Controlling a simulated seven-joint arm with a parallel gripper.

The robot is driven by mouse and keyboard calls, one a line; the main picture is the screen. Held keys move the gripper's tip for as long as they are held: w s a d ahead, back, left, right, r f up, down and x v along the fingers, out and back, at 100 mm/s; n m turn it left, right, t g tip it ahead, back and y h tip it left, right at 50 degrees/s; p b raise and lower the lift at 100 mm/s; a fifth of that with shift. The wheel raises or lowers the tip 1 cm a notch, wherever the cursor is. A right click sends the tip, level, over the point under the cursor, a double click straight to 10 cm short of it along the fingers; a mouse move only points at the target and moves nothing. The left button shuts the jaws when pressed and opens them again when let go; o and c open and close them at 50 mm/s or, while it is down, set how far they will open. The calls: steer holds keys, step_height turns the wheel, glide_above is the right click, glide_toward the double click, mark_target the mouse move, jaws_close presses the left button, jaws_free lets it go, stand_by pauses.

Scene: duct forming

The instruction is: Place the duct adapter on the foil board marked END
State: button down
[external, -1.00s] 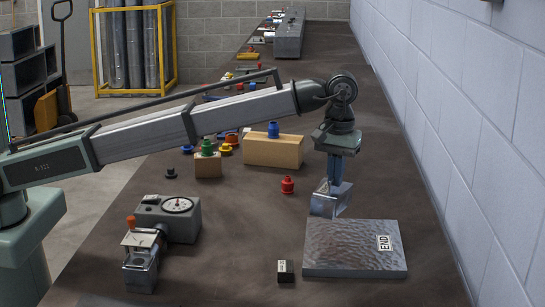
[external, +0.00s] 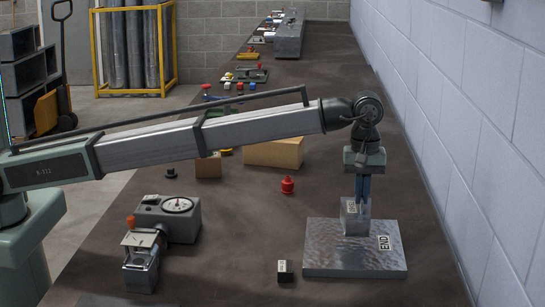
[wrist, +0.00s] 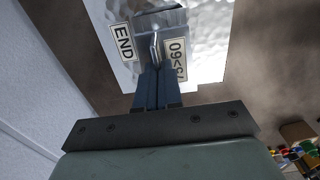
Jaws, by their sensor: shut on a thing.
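The duct adapter (external: 355,219) is a shiny sheet-metal piece with a small white printed label. My gripper (external: 362,198) points down and is shut on its upper edge. The adapter is over the foil board (external: 325,255), towards its back right part; I cannot tell whether its bottom touches the board. The board is a silvery crinkled slab with a white END label (external: 384,242) at its right. In the wrist view, the gripper (wrist: 157,65) pinches the adapter's metal wall (wrist: 155,45), with the END label (wrist: 123,42) to the left.
A gauge device (external: 172,215) with a clamp stands on the left of the bench. A red knobbed piece (external: 287,185) and cardboard-coloured blocks (external: 275,153) stand behind. The wall is close on the right.

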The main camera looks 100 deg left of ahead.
mark_target(366, 211)
steer(key=shift+f, duration=2.1)
steer(key=shift+f, duration=0.15)
steer(key=c, duration=1.3)
jaws_free()
step_height(366, 211, up, 12)
steer(key=shift+r, duration=0.15)
steer(key=shift+o, duration=0.2)
